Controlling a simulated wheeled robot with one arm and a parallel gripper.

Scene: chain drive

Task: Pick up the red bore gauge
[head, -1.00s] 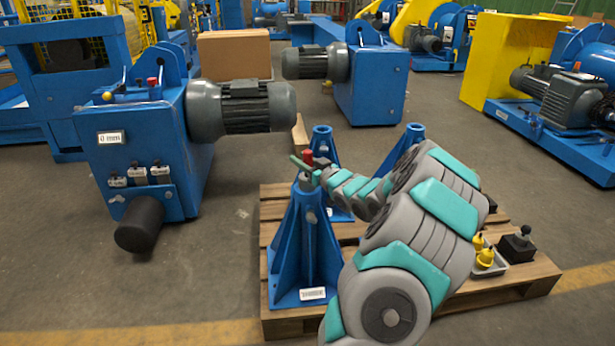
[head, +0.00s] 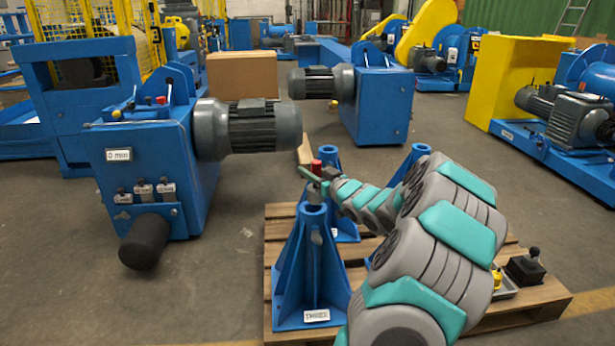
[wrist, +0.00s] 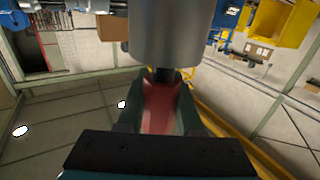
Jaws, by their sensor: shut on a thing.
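The red bore gauge (head: 317,167) shows in the head view as a small red top with a grey part under it. It is just above the top of the front blue stand, labelled THREE (head: 309,270). I cannot tell whether its lower end is clear of the stand. My gripper (head: 312,174) is shut on the gauge. In the wrist view the gauge's red part (wrist: 160,104) is between the two jaws. A large silver cylinder (wrist: 170,32) is beyond it.
Two more blue stands share the wooden pallet (head: 480,316). At its right are a yellow item (head: 496,278) and a black block with a knob (head: 526,265). A blue machine with a grey motor (head: 250,130) stands to the left. Floor between is clear.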

